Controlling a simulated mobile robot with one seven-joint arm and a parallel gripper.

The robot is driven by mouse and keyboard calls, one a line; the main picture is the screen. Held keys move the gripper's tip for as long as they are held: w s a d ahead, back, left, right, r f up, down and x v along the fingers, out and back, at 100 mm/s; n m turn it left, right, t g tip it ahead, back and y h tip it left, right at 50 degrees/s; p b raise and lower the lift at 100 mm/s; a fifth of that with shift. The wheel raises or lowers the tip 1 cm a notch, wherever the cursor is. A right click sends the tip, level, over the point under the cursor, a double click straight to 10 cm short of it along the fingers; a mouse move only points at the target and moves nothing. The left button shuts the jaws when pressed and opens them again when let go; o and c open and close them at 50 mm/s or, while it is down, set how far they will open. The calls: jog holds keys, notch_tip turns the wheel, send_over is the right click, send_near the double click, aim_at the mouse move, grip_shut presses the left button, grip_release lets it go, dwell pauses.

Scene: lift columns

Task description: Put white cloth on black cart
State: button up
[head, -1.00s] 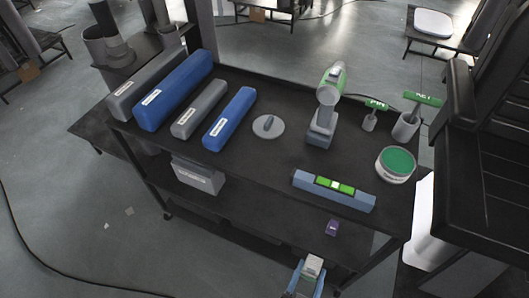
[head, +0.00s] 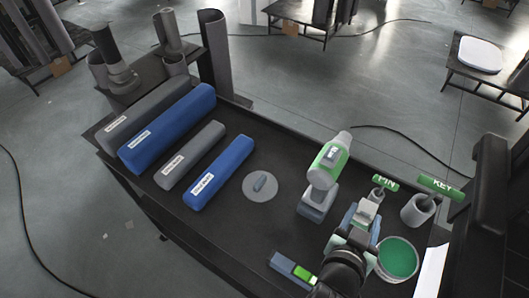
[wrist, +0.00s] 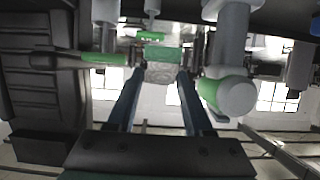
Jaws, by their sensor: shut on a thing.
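The black cart (head: 265,230) has a dark flat top with tools on it. My gripper (head: 364,214) is above the right part of the cart top, between the drill and the green tub. It is shut on a small pale, off-white folded piece (head: 367,209), which appears to be the white cloth. In the wrist view the held cloth (wrist: 160,72) looks grey and sits between the two fingertips (wrist: 160,74). I cannot tell how high it is above the cart top.
A green and grey drill (head: 327,165) stands left of my gripper. A green-topped tub (head: 398,258) is close on its right. Green-handled PIN (head: 384,183) and KEY (head: 440,186) tools stand behind. Blue and grey rolls (head: 220,172) lie left. Bare cart top shows around the grey disc (head: 260,186).

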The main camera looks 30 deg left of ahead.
jog(key=shift+s+f+b, duration=0.1)
jog(key=shift+f+b, duration=2.2)
jog(key=shift+f, duration=5.15)
jog(key=shift+f, duration=0.1)
jog(key=o, duration=1.2)
jog(key=shift+f, duration=0.1)
jog(key=v, duration=1.2)
jog(key=shift+s, duration=0.1)
